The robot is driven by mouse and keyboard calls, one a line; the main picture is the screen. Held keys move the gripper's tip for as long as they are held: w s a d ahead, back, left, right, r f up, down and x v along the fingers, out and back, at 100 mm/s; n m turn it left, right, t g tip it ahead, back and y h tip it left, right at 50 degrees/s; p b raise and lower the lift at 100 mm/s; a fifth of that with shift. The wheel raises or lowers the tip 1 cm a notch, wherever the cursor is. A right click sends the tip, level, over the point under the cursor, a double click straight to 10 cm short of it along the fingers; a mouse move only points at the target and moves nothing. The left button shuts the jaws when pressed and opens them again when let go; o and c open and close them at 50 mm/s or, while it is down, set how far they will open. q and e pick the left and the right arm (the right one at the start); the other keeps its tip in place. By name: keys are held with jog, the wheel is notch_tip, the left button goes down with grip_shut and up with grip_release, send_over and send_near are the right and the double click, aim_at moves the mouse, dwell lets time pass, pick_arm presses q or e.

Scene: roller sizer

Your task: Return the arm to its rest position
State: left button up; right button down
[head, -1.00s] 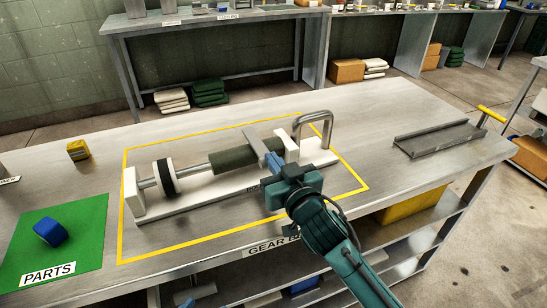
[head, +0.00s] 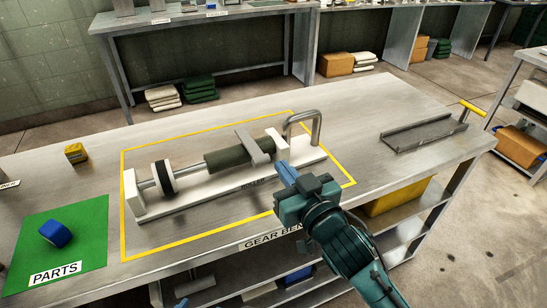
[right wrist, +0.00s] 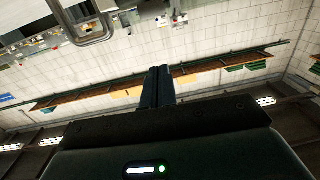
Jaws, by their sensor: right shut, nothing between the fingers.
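My right gripper (head: 286,174) is shut and empty in the head view. It hovers by the front right part of the roller fixture, apart from the roller as far as I can tell. In the right wrist view its fingers (right wrist: 158,88) are closed together with nothing between them. The fixture has a white base (head: 225,190), a dark green roller (head: 228,157), a grey lever piece (head: 257,149) across the roller and a bent metal handle (head: 304,117) at the right end. My left gripper is not in view.
A yellow outline surrounds the fixture on the metal bench (head: 345,130). A blue roll (head: 55,234) lies on the green parts mat (head: 88,226). A yellow block (head: 76,153) sits at the left. A grey channel tray (head: 428,133) with a yellow handle lies at the right.

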pick_arm(q)
jog(key=p, duration=0.2)
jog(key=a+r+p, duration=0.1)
jog(key=p, duration=0.1)
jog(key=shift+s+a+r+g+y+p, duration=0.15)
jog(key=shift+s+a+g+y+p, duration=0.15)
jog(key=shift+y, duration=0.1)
pick_arm(e)
jog(key=s+d+f+g+h, duration=0.1)
jog(key=s+d+f+g, duration=0.2)
jog(key=s+f, duration=0.6)
jog(key=s+d+f+m+g+h, duration=0.1)
jog(key=s+d+f+g+h, duration=0.1)
jog(key=s+f, duration=0.7)
jog(key=d+f+g, duration=0.1)
jog(key=d, duration=0.1)
jog(key=shift+d+f, duration=0.3)
jog(key=shift+d, duration=0.05)
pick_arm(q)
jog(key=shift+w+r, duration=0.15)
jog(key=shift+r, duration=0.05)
